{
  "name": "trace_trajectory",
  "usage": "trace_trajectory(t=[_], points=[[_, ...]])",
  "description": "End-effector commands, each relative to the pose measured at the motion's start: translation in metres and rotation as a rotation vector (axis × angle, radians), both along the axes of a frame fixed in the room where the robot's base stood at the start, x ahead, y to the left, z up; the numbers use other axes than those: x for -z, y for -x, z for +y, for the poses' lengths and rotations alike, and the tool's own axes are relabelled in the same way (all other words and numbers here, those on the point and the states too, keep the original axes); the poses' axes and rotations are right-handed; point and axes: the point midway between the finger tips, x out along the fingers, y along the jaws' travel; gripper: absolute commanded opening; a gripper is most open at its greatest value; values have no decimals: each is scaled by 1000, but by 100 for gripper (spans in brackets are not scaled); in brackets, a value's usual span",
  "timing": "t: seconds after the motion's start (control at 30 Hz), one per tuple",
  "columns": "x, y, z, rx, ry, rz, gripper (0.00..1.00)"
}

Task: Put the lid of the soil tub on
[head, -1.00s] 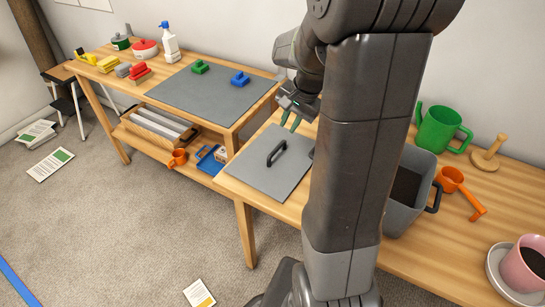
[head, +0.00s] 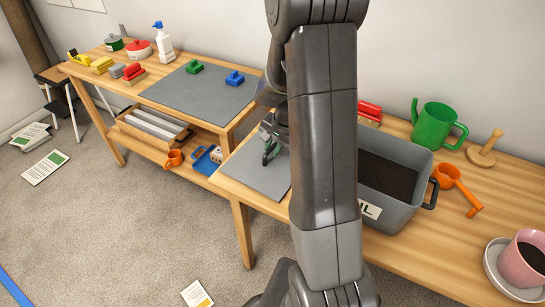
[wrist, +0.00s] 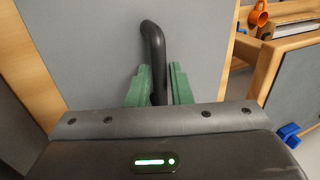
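The lid (head: 255,172) is a flat grey panel with a black bar handle (wrist: 152,45). It lies on the wooden table to the left of the soil tub, its right part hidden by my arm. The soil tub (head: 405,212) is an uncovered grey box of dark soil, with a white label on its front and a black side handle; my arm hides its left end. My gripper (wrist: 161,85) is at the lid's handle. Its green fingers stand close on both sides of the bar, and it appears shut on it. It also shows in the head view (head: 269,150).
Another table (head: 150,92) at left holds a grey mat and blocks.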

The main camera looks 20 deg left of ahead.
Motion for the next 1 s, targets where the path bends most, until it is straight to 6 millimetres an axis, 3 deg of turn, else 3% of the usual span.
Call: trace_trajectory(t=[0.27, 0.37, 0.8, 1.0], points=[[3, 0, 1, -1, 0, 0, 19], [3, 0, 1, -1, 0, 0, 0], [2, 0, 1, -1, 0, -1, 0], [-13, -1, 1, -2, -1, -3, 0]])
